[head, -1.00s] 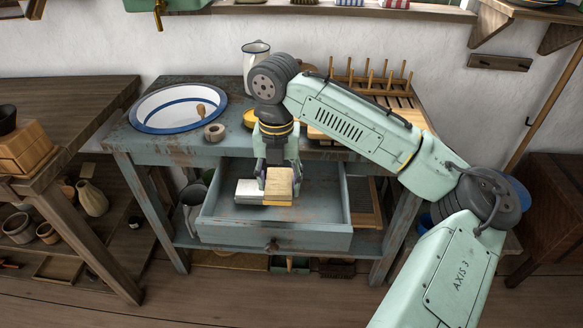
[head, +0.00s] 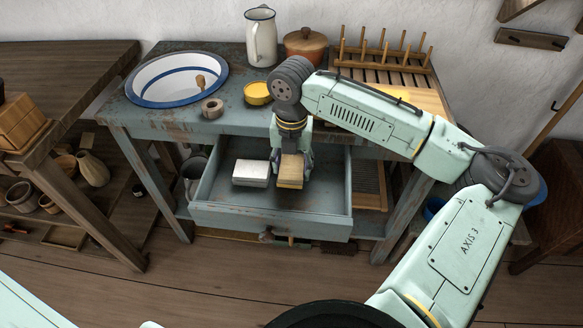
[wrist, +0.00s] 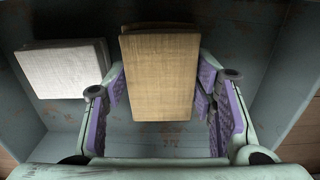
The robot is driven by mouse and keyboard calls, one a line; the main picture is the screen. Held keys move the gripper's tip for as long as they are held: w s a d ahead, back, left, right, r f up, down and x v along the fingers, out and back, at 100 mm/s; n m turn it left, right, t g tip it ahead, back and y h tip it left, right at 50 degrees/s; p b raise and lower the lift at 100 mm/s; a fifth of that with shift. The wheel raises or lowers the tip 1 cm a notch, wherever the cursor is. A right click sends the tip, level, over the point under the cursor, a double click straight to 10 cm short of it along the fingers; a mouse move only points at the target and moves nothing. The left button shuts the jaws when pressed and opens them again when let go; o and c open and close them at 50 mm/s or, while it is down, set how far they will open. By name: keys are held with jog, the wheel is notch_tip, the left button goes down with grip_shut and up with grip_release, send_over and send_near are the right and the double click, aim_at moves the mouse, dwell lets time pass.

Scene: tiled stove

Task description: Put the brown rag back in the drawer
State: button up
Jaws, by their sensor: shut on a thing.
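The brown rag (head: 291,172) is a folded tan block held between the fingers of my gripper (head: 291,163). In the wrist view the rag (wrist: 160,75) sits between the purple-padded fingers (wrist: 163,105), which press on its two sides. The open drawer (head: 270,216) of the blue-grey table is below and around it. The rag is over the right half of the drawer, inside its walls as seen from above. I cannot tell whether it touches the drawer floor.
A folded white cloth (head: 251,173) lies in the drawer, left of the rag with a gap between; the wrist view shows it too (wrist: 65,70). On the tabletop stand a basin (head: 178,78), a tape-like ring (head: 212,109), a yellow bowl (head: 257,93), and a jug (head: 261,38).

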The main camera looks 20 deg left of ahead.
aim_at(291, 165)
jog(key=shift+f, duration=0.95)
jog(key=shift+f, duration=0.15)
jog(key=o, duration=0.7)
jog(key=shift+o, duration=0.2)
notch_tip(291, 165, up, 12)
jog(key=shift+r+b, duration=0.2)
jog(key=shift+b, duration=0.55)
